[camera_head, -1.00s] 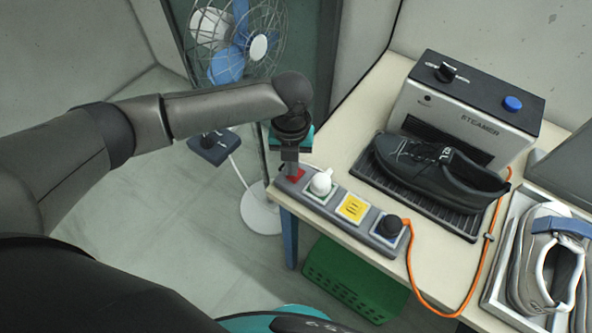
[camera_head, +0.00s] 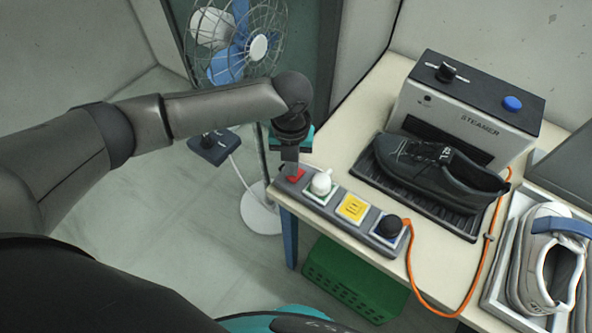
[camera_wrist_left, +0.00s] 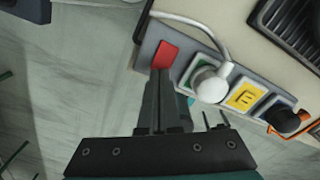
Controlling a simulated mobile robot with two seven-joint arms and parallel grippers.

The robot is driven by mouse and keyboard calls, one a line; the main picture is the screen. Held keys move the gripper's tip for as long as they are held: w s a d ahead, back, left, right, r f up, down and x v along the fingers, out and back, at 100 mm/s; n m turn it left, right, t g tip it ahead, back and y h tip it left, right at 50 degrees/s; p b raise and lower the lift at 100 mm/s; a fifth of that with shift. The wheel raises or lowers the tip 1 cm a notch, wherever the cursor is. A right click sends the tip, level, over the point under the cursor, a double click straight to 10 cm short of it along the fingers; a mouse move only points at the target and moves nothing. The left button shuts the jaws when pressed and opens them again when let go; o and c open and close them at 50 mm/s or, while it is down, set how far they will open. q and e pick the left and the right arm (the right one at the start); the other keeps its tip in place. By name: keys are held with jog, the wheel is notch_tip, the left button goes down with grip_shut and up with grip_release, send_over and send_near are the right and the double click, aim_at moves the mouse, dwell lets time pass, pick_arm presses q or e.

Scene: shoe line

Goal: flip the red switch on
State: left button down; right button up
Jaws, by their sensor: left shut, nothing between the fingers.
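The red switch (camera_head: 295,175) sits at the far-left end of a grey power strip (camera_head: 326,210) on the table's edge. It also shows in the left wrist view (camera_wrist_left: 165,54), just ahead of the fingertips. My left gripper (camera_head: 289,166) points down with its fingers shut and empty. In the left wrist view its fingertips (camera_wrist_left: 160,70) are at the switch's near edge; I cannot tell whether they touch. The fingers hide part of the switch in the head view. My right gripper is not in view.
A white plug (camera_head: 321,183), a yellow-labelled socket (camera_head: 353,208) and a black plug (camera_head: 389,226) with an orange cord follow along the strip. A steamer (camera_head: 466,110), a dark shoe (camera_head: 430,165) and a white shoe (camera_head: 548,270) stand to the right. A fan (camera_head: 240,45) stands behind.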

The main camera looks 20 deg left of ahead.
aim_at(292, 178)
pick_arm(q)
jog(key=shift+f+b, duration=0.6)
jog(key=shift+f, duration=0.5)
dwell(0.6)
jog(key=shift+r, duration=0.1)
notch_tip(292, 178, up, 7)
jog(key=p, duration=0.8)
dwell(0.5)
